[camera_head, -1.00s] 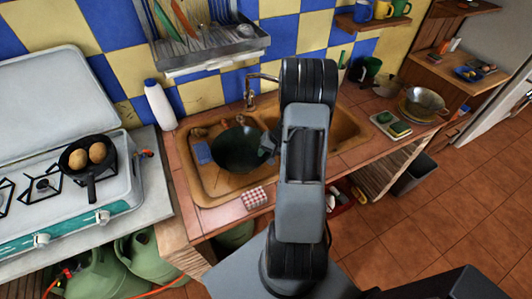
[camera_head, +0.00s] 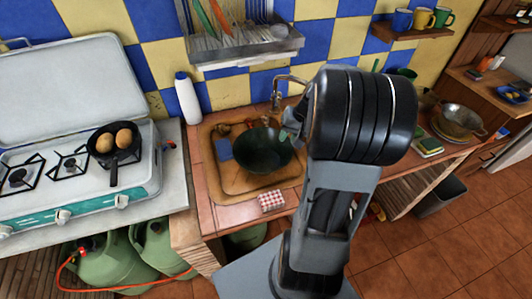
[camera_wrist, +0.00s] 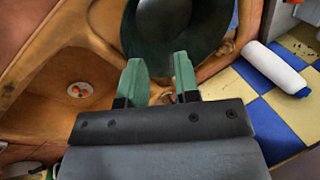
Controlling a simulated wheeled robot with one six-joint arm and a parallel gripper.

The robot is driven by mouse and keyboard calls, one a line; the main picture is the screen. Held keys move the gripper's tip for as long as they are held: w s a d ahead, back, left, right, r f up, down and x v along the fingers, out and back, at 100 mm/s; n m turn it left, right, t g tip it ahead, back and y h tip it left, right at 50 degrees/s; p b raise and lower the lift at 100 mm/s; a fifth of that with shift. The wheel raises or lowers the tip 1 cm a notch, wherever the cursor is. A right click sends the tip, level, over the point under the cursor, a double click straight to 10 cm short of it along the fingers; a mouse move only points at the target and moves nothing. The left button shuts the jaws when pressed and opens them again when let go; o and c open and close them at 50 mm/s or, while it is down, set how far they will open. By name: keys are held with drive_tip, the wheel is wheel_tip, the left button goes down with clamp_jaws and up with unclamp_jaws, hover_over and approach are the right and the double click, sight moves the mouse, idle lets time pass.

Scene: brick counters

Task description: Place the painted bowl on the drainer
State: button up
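The painted bowl, a dark green bowl (camera_head: 262,155), is at the left basin of the tan sink (camera_head: 228,192). My gripper (camera_head: 289,134) is at the bowl's right rim, partly hidden by my arm. In the wrist view the bowl (camera_wrist: 172,28) fills the top middle. The two green fingers of my gripper (camera_wrist: 158,72) stand apart, with the bowl's near edge at their tips. I see no finger closed on it. A metal rack on the wall (camera_head: 240,46), holding utensils, looks like the drainer.
A stove (camera_head: 85,196) with a pan of eggs (camera_head: 115,142) stands left. A white bottle (camera_head: 188,99) is behind the sink; it shows in the wrist view (camera_wrist: 275,68). A checked red box (camera_head: 272,200) lies at the front edge. A metal colander (camera_head: 458,121) is right.

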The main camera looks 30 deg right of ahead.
drive_tip(key=s+a+r+n+t+h, duration=0.1)
drive_tip(key=s+a+r+n, duration=0.2)
drive_tip(key=a, duration=0.5)
drive_tip(key=s+a+r+n+h, duration=0.2)
drive_tip(key=s+a+r, duration=0.3)
drive_tip(key=a, duration=0.4)
drive_tip(key=shift+s+a+n+t, duration=0.25)
drive_tip(key=shift+s+n+t, duration=0.15)
drive_tip(key=shift+n, duration=0.2)
drive_tip(key=shift+w+r, duration=0.1)
